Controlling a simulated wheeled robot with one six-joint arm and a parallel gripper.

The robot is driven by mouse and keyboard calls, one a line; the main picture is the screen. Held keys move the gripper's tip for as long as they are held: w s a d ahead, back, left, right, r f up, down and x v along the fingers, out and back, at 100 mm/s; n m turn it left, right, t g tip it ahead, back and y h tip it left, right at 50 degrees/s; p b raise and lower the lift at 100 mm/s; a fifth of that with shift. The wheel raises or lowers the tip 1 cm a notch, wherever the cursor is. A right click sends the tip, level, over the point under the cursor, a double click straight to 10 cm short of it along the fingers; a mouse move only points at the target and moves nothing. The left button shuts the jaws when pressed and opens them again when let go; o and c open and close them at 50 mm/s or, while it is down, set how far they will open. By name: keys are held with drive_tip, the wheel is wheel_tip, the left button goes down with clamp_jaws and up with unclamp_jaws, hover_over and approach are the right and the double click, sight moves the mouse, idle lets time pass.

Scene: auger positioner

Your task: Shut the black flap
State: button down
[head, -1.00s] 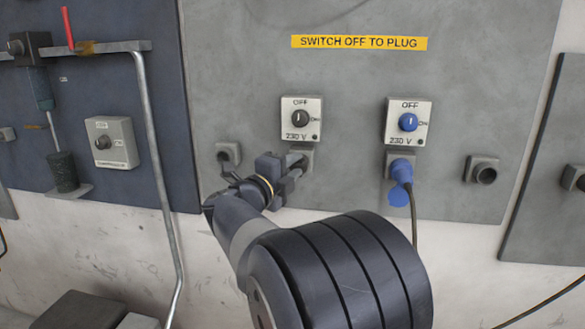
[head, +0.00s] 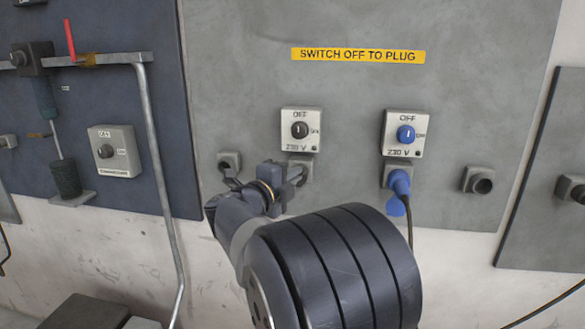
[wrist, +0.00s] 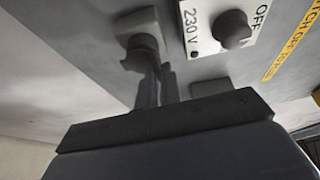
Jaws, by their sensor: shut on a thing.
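A grey socket (head: 305,164) sits on the panel under the left switch box with the black knob. It also shows in the wrist view (wrist: 140,50), with a round front. My gripper (head: 297,178) is at this socket, just below and in front of its mouth. In the wrist view the two fingers (wrist: 157,82) are close together, with their tips at the lower edge of the round front. They are shut on a thin dark piece, which I take to be the black flap. The fingers hide most of it, so its angle cannot be told.
The left switch box (head: 300,130) is right above. To the right, a blue plug (head: 399,182) with its blue flap hanging sits under the blue-knobbed switch box (head: 403,134). A small socket (head: 229,161) is to the left, another (head: 479,180) at the right.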

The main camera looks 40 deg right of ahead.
drive_tip(key=shift+w+d+r+n+g+y+p, duration=0.15)
drive_tip(key=shift+r+y+p, duration=0.2)
drive_tip(key=shift+p, duration=0.95)
drive_tip(key=shift+w+d+r+n+g+y+p, duration=0.15)
drive_tip(key=shift+r+y+p, duration=0.15)
drive_tip(key=shift+p, duration=0.95)
drive_tip(key=shift+f+y+p, duration=0.2)
drive_tip(key=shift+y+p, duration=0.15)
drive_tip(key=shift+p, duration=0.6)
drive_tip(key=c, duration=1.6)
unclamp_jaws()
drive_tip(key=v, duration=1)
drive_tip(key=shift+a, duration=0.35)
drive_tip(key=shift+d, duration=0.1)
